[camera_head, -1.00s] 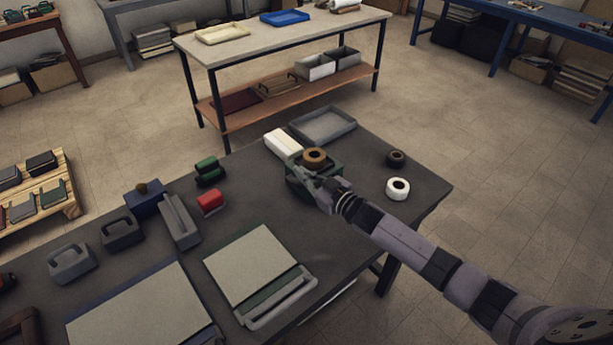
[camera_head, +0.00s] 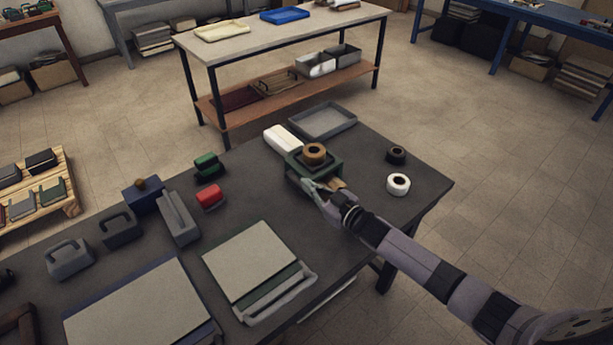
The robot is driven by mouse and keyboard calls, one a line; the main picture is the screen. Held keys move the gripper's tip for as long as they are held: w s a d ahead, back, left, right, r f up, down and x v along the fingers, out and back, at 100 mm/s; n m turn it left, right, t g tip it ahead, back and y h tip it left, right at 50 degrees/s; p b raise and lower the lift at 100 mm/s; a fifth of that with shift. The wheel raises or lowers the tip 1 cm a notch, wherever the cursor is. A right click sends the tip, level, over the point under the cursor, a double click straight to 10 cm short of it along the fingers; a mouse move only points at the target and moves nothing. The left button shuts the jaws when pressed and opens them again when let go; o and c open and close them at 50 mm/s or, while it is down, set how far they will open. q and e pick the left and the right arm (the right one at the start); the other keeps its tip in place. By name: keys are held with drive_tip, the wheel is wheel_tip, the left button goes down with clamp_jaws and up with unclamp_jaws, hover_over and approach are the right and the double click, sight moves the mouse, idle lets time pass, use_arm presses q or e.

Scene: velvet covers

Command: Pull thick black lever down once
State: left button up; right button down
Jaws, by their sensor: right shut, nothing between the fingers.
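My right gripper (camera_head: 310,186) is shut and empty at the near side of a dark green box-like holder (camera_head: 326,172). A brown ring-shaped roll (camera_head: 314,152) sits on top of that holder. The fingertips are close to the holder's near face; I cannot tell whether they touch it. I cannot make out a thick black lever for certain. A long dark grey bar-like piece (camera_head: 179,218) lies on the table to the left, apart from the gripper. My left gripper is not in view.
The dark table (camera_head: 370,205) holds a white roll (camera_head: 398,184), a black roll (camera_head: 396,154), a grey tray (camera_head: 323,120), a white block (camera_head: 282,138), a red-topped block (camera_head: 209,197) and pale boards (camera_head: 250,262). Dark handled blocks (camera_head: 68,260) stand at left.

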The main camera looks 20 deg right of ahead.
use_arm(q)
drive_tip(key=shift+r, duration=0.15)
use_arm(e)
drive_tip(key=shift+r, duration=0.15)
wheel_tip(320, 180, up, 5)
drive_tip(key=p, duration=0.4)
drive_tip(key=s+d+f+b, duration=0.1)
drive_tip(key=s, duration=0.1)
drive_tip(key=s+f+b, duration=0.1)
drive_tip(key=s+f, duration=0.1)
drive_tip(key=s, duration=0.1)
drive_tip(key=s+d+f+b, duration=0.1)
drive_tip(key=s, duration=0.1)
drive_tip(key=shift+s+d+f, duration=0.2)
drive_tip(key=shift+s+d, duration=0.05)
drive_tip(key=shift+d, duration=0.1)
drive_tip(key=shift+s+d, duration=0.15)
drive_tip(key=shift+s, duration=0.45)
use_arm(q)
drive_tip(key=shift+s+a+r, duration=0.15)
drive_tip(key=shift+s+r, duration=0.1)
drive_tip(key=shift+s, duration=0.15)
use_arm(e)
drive_tip(key=shift+s, duration=0.1)
